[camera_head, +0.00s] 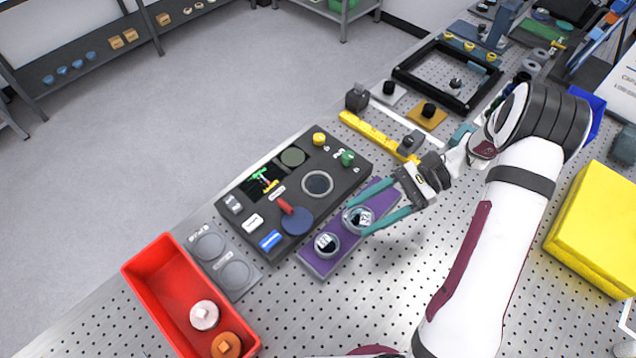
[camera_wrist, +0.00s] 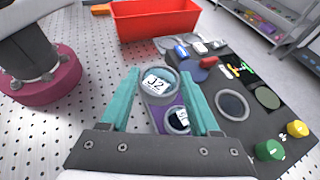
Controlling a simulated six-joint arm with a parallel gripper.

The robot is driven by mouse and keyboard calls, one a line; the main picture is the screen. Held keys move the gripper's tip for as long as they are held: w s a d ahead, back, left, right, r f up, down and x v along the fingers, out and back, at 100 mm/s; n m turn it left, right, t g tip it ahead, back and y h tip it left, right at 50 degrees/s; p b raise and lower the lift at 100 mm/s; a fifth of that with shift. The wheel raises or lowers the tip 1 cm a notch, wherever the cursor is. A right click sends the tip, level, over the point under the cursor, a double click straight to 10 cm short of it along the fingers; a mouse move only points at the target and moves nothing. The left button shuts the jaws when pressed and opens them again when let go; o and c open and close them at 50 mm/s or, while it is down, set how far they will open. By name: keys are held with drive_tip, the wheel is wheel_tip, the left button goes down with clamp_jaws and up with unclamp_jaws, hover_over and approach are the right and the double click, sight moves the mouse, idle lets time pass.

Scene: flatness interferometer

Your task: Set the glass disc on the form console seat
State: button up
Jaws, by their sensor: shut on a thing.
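My gripper (camera_head: 356,220) has two teal fingers shut on a clear glass disc (camera_head: 361,219). In the wrist view the disc (camera_wrist: 157,84) is between the fingertips (camera_wrist: 160,76) and carries a white label reading J2. It is over one end of the purple tray (camera_head: 316,263); I cannot tell if it still touches the tray. A second labelled disc (camera_head: 327,244) sits at the tray's other end. The dark console (camera_head: 338,156) stands just beyond the tray. Its light-ringed round seat (camera_head: 317,183) is empty and also shows in the wrist view (camera_wrist: 232,105).
The console top also has a red lever (camera_head: 285,207), a blue round pad (camera_head: 297,222), a yellow knob (camera_head: 319,139) and a green knob (camera_head: 347,158). A red bin (camera_head: 163,290) stands left of a grey two-place plate (camera_head: 222,262). A yellow bar (camera_head: 372,132) lies behind the console.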

drive_tip(key=w+d+r+m+t, duration=0.3)
drive_tip(key=w+r+m+t, duration=0.1)
drive_tip(key=w+m+t, duration=0.3)
hover_over(322, 186)
drive_tip(key=shift+n+y, duration=0.3)
drive_tip(key=shift+y, duration=0.1)
drive_tip(key=f, duration=0.4)
drive_tip(key=d+f, duration=0.1)
drive_tip(key=f, duration=0.1)
drive_tip(key=shift+s+f, duration=0.1)
drive_tip(key=shift+f, duration=0.15)
drive_tip(key=shift+w+a+f, duration=0.1)
drive_tip(key=shift+a+f, duration=0.15)
drive_tip(key=shift+f, duration=0.9)
drive_tip(key=shift+w+a+f, duration=0.1)
drive_tip(key=shift+a+f, duration=0.1)
drive_tip(key=shift+f, duration=0.9)
drive_tip(key=o, duration=1.4)
drive_tip(key=shift+f, duration=0.1)
